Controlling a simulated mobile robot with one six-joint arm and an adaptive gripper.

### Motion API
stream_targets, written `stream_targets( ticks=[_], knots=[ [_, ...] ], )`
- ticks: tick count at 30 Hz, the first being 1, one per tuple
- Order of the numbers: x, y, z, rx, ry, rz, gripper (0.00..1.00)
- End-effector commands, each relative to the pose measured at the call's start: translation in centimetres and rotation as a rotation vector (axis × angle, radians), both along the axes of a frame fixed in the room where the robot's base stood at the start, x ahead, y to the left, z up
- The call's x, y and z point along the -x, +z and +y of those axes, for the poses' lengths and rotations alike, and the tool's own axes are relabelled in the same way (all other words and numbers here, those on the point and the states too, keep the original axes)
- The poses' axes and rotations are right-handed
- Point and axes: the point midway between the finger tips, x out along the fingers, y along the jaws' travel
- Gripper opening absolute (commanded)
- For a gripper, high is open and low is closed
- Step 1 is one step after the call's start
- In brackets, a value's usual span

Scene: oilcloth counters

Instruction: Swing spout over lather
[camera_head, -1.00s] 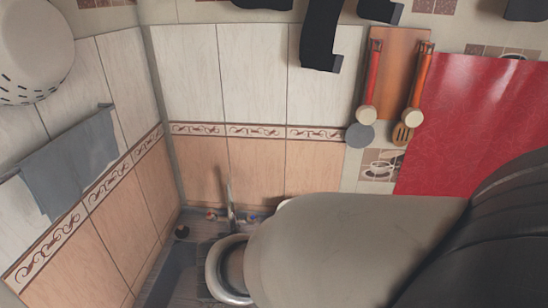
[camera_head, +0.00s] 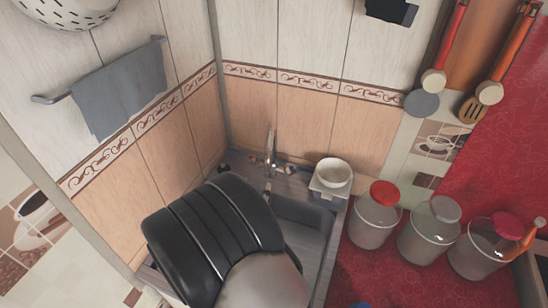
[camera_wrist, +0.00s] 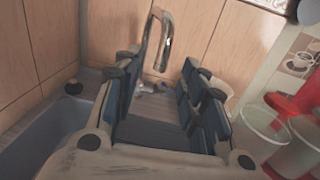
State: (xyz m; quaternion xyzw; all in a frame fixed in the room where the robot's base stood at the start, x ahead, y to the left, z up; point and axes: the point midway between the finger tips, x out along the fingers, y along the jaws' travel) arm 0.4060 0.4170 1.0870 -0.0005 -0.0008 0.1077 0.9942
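The chrome spout (camera_head: 270,147) rises from the back edge of the sink (camera_head: 308,212), near the wall corner. In the wrist view the spout (camera_wrist: 167,42) is a tall curved pipe just beyond the fingertips. My gripper (camera_wrist: 158,78) is open, its blue-padded fingers apart, with the tap's base (camera_wrist: 150,87) seen through the gap. I cannot tell whether a finger touches the spout. My arm hides the gripper in the head view and covers much of the sink. The sink's basin (camera_wrist: 45,140) shows at left in the wrist view. I cannot make out any lather.
A white bowl (camera_head: 333,172) stands right of the tap. Lidded jars, one red-topped (camera_head: 378,215), stand farther right on the red counter. A towel (camera_head: 118,90) hangs from a rail on the left wall. Tiled walls close off the back and left.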

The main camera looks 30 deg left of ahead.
Motion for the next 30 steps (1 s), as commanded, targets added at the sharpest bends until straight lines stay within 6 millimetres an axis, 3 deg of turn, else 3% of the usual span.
stream_targets(
  ticks=[3,15,21,30],
  knots=[
    [-2.8,-0.1,0.4,-0.003,-0.006,0.000,0.39],
    [-10.9,-0.1,2.2,-0.002,-0.005,-0.001,0.39],
    [-13.2,-0.1,2.7,-0.001,-0.003,0.001,0.39],
    [-13.8,0.0,2.9,-0.001,-0.003,0.001,0.39]
  ],
)
